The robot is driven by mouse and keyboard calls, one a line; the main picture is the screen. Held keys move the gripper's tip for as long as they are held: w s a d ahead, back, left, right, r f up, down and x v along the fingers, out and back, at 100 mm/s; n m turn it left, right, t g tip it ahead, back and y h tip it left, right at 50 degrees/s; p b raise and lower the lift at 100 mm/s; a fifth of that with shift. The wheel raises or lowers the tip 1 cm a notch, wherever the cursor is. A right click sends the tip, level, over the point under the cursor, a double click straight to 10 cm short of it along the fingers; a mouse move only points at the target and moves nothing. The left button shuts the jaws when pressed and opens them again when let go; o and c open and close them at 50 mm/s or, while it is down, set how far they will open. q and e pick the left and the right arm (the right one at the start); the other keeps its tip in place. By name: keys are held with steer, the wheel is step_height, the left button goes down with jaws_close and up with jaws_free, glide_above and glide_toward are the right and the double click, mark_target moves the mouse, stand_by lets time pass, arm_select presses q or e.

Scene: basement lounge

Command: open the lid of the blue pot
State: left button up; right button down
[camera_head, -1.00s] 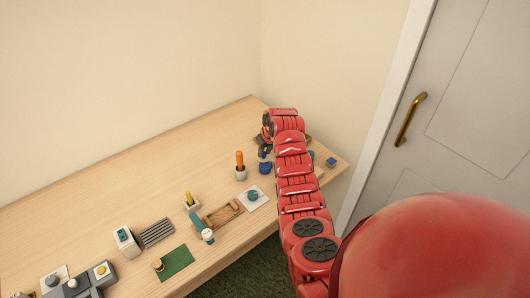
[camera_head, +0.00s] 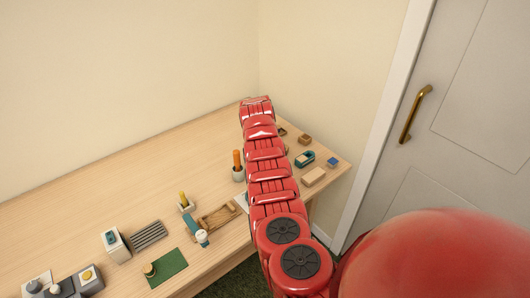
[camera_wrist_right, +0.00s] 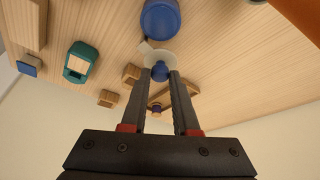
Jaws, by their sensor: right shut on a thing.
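The blue pot (camera_wrist_right: 160,19) stands on the wooden table at the top of the right wrist view. My right gripper (camera_wrist_right: 160,73) is shut on the blue knob of a pale round lid (camera_wrist_right: 160,57). In that view the lid shows apart from the pot, just below it in the picture. In the head view my right arm hides the pot, the lid and the gripper's fingers. My left gripper is not in view.
A teal item (camera_head: 305,159), a pale wooden block (camera_head: 313,176) and a blue block (camera_head: 333,162) lie right of my arm. An orange-topped holder (camera_head: 238,172) stands close on its left. A wooden tray (camera_head: 217,217) lies nearer the front. The table's back left is bare.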

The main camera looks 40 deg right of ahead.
stand_by(0.3)
steer(key=c, duration=0.7)
jaws_free()
steer(key=shift+o, duration=0.2)
steer(key=shift+r, duration=0.15)
steer(key=b+v, duration=0.1)
steer(key=v, duration=1.6)
